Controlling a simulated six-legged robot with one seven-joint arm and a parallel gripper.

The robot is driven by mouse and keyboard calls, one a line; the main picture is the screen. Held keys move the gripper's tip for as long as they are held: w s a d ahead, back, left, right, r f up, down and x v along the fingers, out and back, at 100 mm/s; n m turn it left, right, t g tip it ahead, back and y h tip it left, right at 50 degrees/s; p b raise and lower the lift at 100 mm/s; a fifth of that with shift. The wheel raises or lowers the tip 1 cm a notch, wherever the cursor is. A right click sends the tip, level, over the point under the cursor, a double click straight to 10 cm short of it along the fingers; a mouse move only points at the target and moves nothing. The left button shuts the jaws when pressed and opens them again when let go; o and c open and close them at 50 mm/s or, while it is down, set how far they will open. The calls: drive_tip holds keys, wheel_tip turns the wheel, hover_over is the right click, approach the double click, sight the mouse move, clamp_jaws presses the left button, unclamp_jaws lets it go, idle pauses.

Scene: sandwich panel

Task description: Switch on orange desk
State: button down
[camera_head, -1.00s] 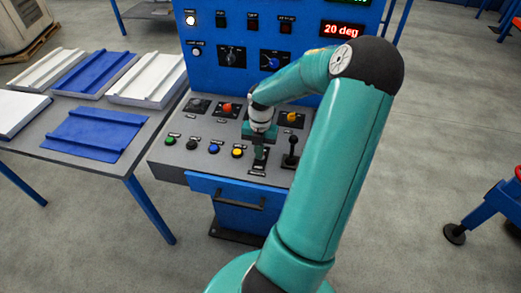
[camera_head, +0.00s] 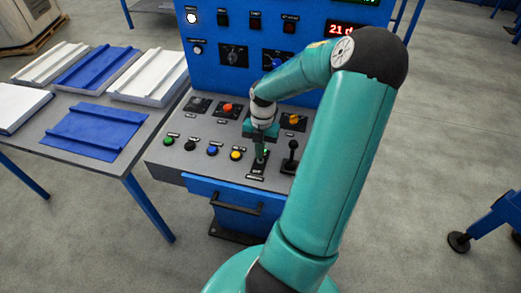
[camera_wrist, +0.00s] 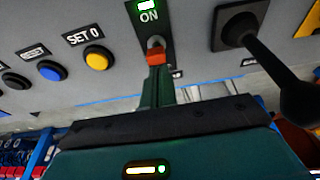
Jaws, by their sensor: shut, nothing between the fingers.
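A switch with an orange tip (camera_wrist: 157,57) sits on the grey control desk (camera_wrist: 120,28) in the wrist view. Above it, a green light (camera_wrist: 148,6) is lit over the label "ON". My gripper (camera_wrist: 157,73) is shut, its fingers just below the orange tip; they look to be touching it or very close. In the head view, my gripper (camera_head: 261,152) points down at the front of the desk (camera_head: 192,163). A small green glow (camera_head: 266,152) shows beside it. The switch itself is mostly hidden there.
A black joystick (camera_head: 290,158) stands right of the gripper. Green, black, blue and yellow buttons (camera_head: 236,155) are to the left. A blue panel (camera_head: 225,20) rises at the back. A table (camera_head: 120,160) with blue and white panels stands left.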

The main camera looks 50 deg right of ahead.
drive_tip(key=shift+s+a+f, duration=0.15)
drive_tip(key=shift+a, duration=0.25)
drive_tip(key=shift+s+a+f, duration=0.1)
drive_tip(key=shift+a+f, duration=0.05)
drive_tip(key=shift+a, duration=0.2)
drive_tip(key=shift+a, duration=0.1)
